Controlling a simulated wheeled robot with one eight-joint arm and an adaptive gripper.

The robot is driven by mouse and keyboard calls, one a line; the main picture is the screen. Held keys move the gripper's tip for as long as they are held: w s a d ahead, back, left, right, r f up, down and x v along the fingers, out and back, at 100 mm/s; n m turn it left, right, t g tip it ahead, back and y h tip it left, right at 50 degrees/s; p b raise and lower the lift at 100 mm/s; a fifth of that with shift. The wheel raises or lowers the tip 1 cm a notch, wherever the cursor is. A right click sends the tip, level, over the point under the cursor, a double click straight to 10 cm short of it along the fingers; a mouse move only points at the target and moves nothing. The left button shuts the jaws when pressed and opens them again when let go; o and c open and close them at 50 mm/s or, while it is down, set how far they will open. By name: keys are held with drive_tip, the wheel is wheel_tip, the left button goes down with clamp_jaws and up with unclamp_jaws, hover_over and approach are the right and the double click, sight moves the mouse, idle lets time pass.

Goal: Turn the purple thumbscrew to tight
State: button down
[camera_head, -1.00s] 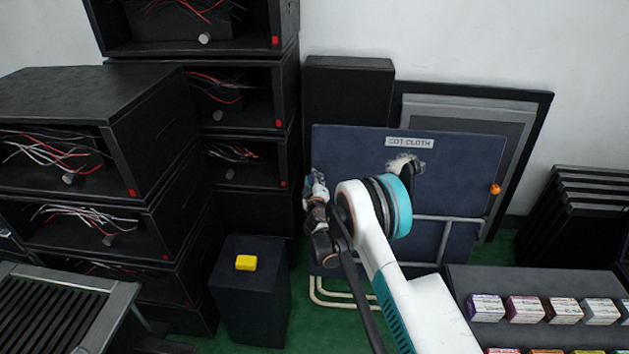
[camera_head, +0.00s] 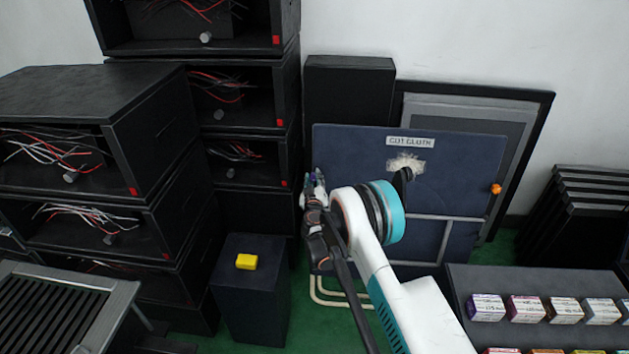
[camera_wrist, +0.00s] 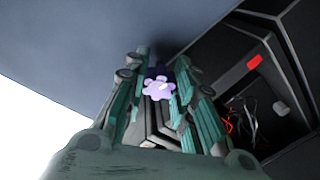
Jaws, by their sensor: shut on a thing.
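The purple thumbscrew (camera_wrist: 159,89) is a small lobed knob in the middle of the wrist view, with a darker part behind it. It sits at the dark blue panel (camera_wrist: 95,45). My gripper (camera_wrist: 160,92) has its green fingers on both sides of the thumbscrew and is shut on it. In the head view my gripper (camera_head: 314,185) is at the left edge of the panel (camera_head: 350,160) and hides the thumbscrew. I cannot read any tight mark or how far the screw is turned.
An orange knob (camera_head: 496,189) is on the panel's right edge. Black cabinets (camera_head: 245,160) with wires stand close on the left. A rack of small boxes (camera_head: 455,290) is at the lower right.

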drive_tip(key=c, duration=1.3)
unclamp_jaws()
drive_tip(key=s, duration=1.2)
drive_tip(key=shift+d+r, duration=0.25)
drive_tip(key=shift+d, duration=0.1)
